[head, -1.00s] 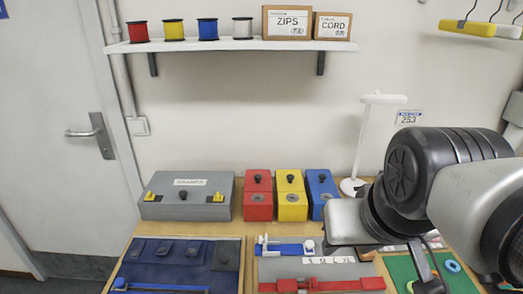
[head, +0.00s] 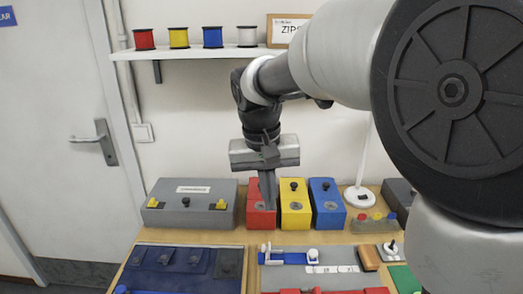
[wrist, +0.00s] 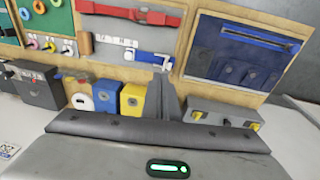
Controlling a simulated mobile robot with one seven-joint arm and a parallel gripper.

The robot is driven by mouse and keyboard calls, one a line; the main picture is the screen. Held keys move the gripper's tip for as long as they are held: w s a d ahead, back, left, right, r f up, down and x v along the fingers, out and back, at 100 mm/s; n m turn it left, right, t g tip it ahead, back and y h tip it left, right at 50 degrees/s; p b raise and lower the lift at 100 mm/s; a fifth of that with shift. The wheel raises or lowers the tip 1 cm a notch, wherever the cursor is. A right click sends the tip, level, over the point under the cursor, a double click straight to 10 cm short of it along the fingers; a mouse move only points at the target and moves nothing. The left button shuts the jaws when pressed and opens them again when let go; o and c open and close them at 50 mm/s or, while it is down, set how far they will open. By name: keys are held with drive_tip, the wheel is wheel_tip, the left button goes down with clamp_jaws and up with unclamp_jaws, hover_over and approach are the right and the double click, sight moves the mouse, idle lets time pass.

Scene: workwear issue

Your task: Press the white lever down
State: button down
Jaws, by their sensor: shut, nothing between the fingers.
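My gripper (head: 269,203) points straight down in front of the red box (head: 258,222), its fingers shut and empty. The fingers also show in the wrist view (wrist: 165,88), apart from the boxes there. The door's handle (head: 95,139) is silver-grey.
A grey box (head: 187,215) with yellow latches lies left, beside yellow (head: 295,218) and blue (head: 327,216) boxes. A blue mat (head: 180,277) lies in front. A white stand (head: 360,197) rises behind on the right. A shelf (head: 190,54) with spools hangs above.

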drive_tip(key=w+a+f+h, duration=0.2)
drive_tip(key=w+a+f, duration=0.2)
drive_tip(key=a+f, duration=0.5)
drive_tip(key=shift+w+a+f+g+h, duration=0.15)
drive_tip(key=shift+w+a+g+h, duration=0.2)
drive_tip(key=shift+a, duration=0.8)
drive_tip(key=x, duration=0.5)
drive_tip(key=b+x, duration=0.1)
drive_tip(key=x, duration=0.4)
drive_tip(key=shift+s+f, duration=0.1)
drive_tip(key=shift+s, duration=0.1)
drive_tip(key=shift+w+d+f, duration=0.1)
drive_tip(key=shift+d, duration=0.85)
drive_tip(key=shift+w+d+f, duration=0.1)
drive_tip(key=shift+d, duration=0.85)
